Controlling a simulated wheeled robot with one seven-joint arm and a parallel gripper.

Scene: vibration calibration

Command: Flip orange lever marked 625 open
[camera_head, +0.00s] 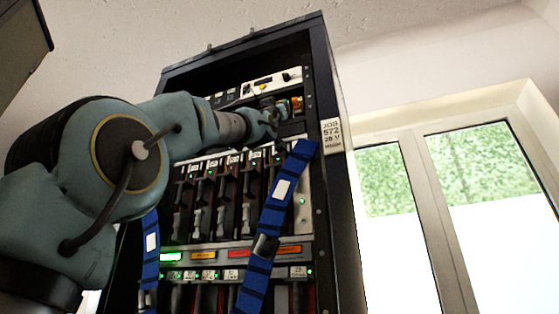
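My gripper (276,122) is at the upper right of the rack's front, just below the top panel. It is small and dark here, so I cannot tell whether its fingers are open or shut. A small orange part (296,103) shows just right of and above my gripper, by the rack's right post. I cannot read a 625 mark on it, and I cannot tell whether my gripper touches it. My blue-grey arm reaches in from the left and covers the rack's left part.
The dark rack (328,90) holds rows of modules with levers (222,205) and green lights. A blue strap (270,215) hangs slanting across its front, with another blue strap (150,250) at left. A label (331,132) reads 572. A window (465,170) is at right.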

